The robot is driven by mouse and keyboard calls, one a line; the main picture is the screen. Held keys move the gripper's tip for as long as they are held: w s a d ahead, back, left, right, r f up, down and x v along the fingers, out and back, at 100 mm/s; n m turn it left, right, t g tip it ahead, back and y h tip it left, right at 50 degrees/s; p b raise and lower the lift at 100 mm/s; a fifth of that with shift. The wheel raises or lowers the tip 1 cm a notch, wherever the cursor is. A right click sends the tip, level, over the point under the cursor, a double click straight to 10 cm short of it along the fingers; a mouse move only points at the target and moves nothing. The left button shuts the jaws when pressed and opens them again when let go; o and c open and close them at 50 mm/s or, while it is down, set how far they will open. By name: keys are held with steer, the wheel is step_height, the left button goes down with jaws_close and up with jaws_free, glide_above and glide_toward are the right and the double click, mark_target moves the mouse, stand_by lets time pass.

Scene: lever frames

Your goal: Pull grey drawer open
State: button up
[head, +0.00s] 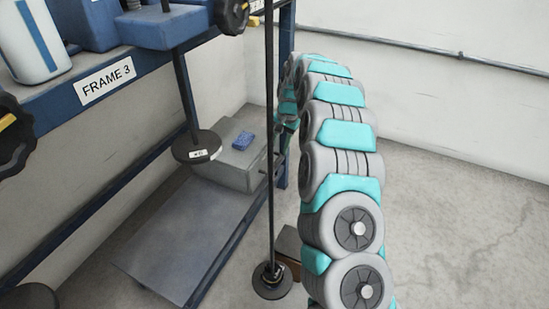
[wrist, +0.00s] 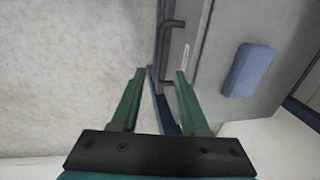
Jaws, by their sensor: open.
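The grey drawer unit (head: 226,165) sits low under the blue frame in the head view, a blue block (head: 243,140) on its top. Its handle side faces right, partly behind the frame post. In the wrist view the grey unit (wrist: 213,85) fills the upper right, with a dark bar handle (wrist: 164,52) on its edge and the blue block (wrist: 246,70) beyond. The drawer looks shut, though its front is seen edge-on. My gripper (wrist: 160,74) is open and empty, its green fingers apart. The handle appears just past the fingertips, not between them.
A blue frame labelled FRAME 3 (head: 107,82) stands at left, with hanging rods and round weights (head: 197,147). A thin dark upright rod (head: 270,200) with a round base stands between it and my arm. Open floor (head: 470,220) lies to the right.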

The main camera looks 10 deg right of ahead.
mark_target(275, 163)
steer(key=f, duration=0.4)
steer(key=a+f, duration=0.1)
steer(key=f, duration=0.2)
steer(key=shift+w, duration=0.35)
jaws_close()
stand_by(1.0)
